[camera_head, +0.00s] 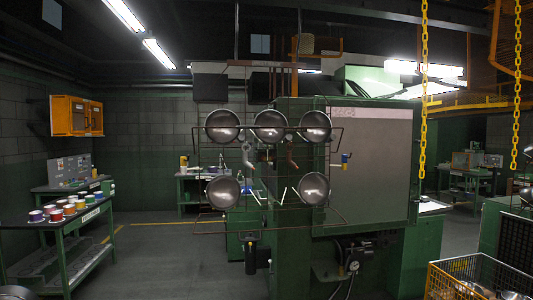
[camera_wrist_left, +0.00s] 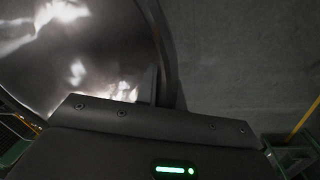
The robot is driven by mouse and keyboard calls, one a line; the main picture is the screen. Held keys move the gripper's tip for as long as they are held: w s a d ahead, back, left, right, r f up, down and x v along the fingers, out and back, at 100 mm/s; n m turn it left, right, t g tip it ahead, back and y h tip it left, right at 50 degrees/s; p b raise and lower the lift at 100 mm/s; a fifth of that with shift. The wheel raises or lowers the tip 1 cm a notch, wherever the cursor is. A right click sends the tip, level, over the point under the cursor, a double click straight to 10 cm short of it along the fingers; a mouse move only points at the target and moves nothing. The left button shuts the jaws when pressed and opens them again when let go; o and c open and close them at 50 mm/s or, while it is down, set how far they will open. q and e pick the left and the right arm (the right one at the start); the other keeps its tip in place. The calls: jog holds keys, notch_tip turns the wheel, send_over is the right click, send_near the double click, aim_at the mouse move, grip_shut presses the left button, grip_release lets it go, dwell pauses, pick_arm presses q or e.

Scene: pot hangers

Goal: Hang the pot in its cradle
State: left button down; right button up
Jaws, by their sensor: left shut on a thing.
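A shiny metal pot (camera_wrist_left: 75,50) fills the upper left of the left wrist view, with its rim running down the middle. My left gripper (camera_wrist_left: 158,100) is shut on this pot near its rim; its fingertips are mostly hidden by the gripper body. Neither gripper can be made out in the head view. A wire rack (camera_head: 269,145) stands ahead there. Three pots hang in its top row, including the middle one (camera_head: 269,125). Below hang a left pot (camera_head: 222,191) and a right pot (camera_head: 313,189), with a gap between them holding two pale bars (camera_head: 283,193).
A yellow wire basket (camera_head: 478,272) with metal pots inside is at lower right. A green machine (camera_head: 368,165) stands behind the rack. Yellow chains (camera_head: 423,100) hang at right. A green table (camera_head: 65,224) with paint cans is at left. Floor (camera_head: 155,255) is clear left of the rack.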

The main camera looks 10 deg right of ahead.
pick_arm(q)
jog(key=s+f, duration=0.4)
jog(key=f, duration=1)
jog(key=shift+d+f, duration=0.25)
jog(key=shift+f, duration=0.15)
